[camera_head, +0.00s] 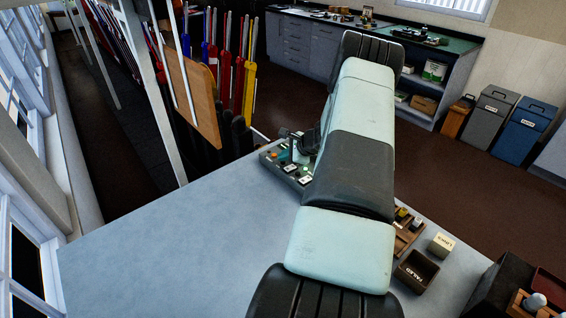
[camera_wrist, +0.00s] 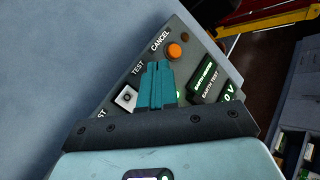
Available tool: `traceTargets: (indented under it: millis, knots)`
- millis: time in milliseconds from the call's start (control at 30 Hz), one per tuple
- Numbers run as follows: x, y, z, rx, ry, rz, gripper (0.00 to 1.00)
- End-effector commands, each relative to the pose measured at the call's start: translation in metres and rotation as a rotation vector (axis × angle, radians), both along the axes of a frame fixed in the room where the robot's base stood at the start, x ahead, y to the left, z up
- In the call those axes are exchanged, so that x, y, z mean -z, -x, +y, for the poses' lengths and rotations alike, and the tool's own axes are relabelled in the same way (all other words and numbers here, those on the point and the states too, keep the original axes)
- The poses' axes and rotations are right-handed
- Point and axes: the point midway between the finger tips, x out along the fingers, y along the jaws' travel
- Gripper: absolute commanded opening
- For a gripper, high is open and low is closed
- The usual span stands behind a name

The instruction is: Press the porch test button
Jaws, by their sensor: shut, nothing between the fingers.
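A dark grey button panel (camera_head: 268,156) lies on the blue-grey desk, partly hidden by my arm in the head view. In the wrist view, the panel (camera_wrist: 187,48) carries an orange round button (camera_wrist: 174,51) beside the word CANCEL. A white square button (camera_wrist: 127,98) sits to the left of my fingers. The word TEST reads near it, and another label ending in ST is cut off below. No porch label is readable. My gripper (camera_wrist: 156,66) is shut and empty, its teal fingers over the panel and hiding part of it. Whether they touch it is unclear.
Dark displays (camera_wrist: 207,84) marked EARTH TEST and 0 V lie right of my fingers. A wooden rack (camera_head: 406,238), a cream block (camera_head: 441,245) and a dark open box (camera_head: 416,271) stand on the desk right of my arm. The desk's left side is clear. Coloured levers (camera_head: 247,90) stand behind.

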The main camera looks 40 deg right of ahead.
Motion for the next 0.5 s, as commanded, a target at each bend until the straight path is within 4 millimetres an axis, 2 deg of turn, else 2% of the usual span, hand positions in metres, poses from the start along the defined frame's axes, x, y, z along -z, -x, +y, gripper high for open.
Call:
traceTargets:
  millis: [200,500]
  knots:
    - [-0.0109,-0.0001,-0.0001,0.001,0.000,-0.001,0.00]
    - [-0.0117,-0.0001,0.0002,0.000,0.000,0.000,0.00]
